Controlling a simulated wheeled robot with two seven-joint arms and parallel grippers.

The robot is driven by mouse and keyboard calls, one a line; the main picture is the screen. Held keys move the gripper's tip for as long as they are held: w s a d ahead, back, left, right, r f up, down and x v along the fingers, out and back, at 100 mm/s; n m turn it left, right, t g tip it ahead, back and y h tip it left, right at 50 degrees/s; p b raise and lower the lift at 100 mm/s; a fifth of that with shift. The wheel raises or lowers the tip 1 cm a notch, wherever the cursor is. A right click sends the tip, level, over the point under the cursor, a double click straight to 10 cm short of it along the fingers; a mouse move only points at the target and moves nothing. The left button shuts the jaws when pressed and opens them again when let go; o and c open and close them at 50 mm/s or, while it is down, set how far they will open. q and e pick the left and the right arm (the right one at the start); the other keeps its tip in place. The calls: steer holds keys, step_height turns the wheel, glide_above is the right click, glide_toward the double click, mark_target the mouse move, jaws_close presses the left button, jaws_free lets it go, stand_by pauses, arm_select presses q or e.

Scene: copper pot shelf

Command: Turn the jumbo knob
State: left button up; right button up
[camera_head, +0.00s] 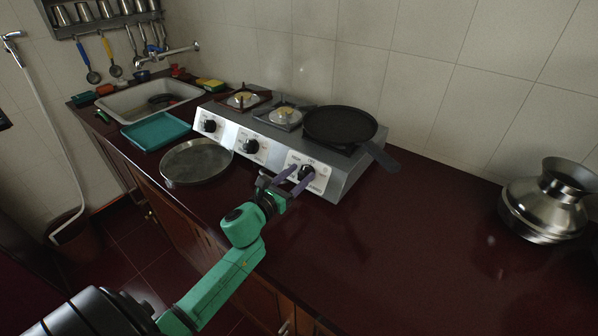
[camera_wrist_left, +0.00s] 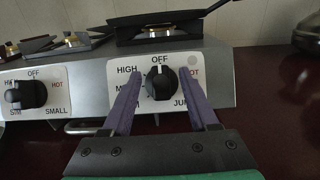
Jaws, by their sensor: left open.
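The jumbo knob (camera_wrist_left: 160,83) is black and round with a raised grip bar. It sits on a white label with OFF, HIGH, HOT and a partly hidden "JUM" in the left wrist view. In the head view the same knob (camera_head: 306,174) is at the stove's right end. My left gripper (camera_wrist_left: 164,82) is open, with one purple finger on each side of the knob; I cannot tell whether they touch it. It also shows in the head view (camera_head: 294,178), reaching the stove front. The knob's bar stands about upright, toward OFF. My right gripper is not in view.
The stove (camera_head: 345,178) has two more knobs to the left and a black pan (camera_head: 340,125) on its right burner, handle jutting right. A round metal tray (camera_head: 196,163) lies left of my arm. A metal pot (camera_head: 545,205) stands far right. Counter between is clear.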

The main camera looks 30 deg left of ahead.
arm_select(q)
steer(key=shift+w, duration=0.1)
jaws_close()
steer(key=shift+n+y, duration=0.4)
steer(key=shift+n, duration=0.2)
steer(key=n+y, duration=0.1)
steer(key=n, duration=0.1)
steer(key=shift+d+n, duration=0.1)
steer(key=shift+n, duration=0.3)
steer(key=n+y, duration=0.2)
steer(key=n, duration=0.1)
steer(key=shift+r+y, duration=0.1)
steer(key=shift+y, duration=0.2)
steer(key=n+g+y+p, duration=0.1)
steer(key=n, duration=0.2)
steer(key=n+g+y+p, duration=0.1)
steer(key=n+p, duration=0.1)
steer(key=shift+r+n, duration=0.1)
steer(key=shift+n, duration=0.3)
steer(key=shift+n+g+y+p, duration=0.5)
steer(key=shift+n+p, duration=0.1)
steer(key=shift+n, duration=0.6)
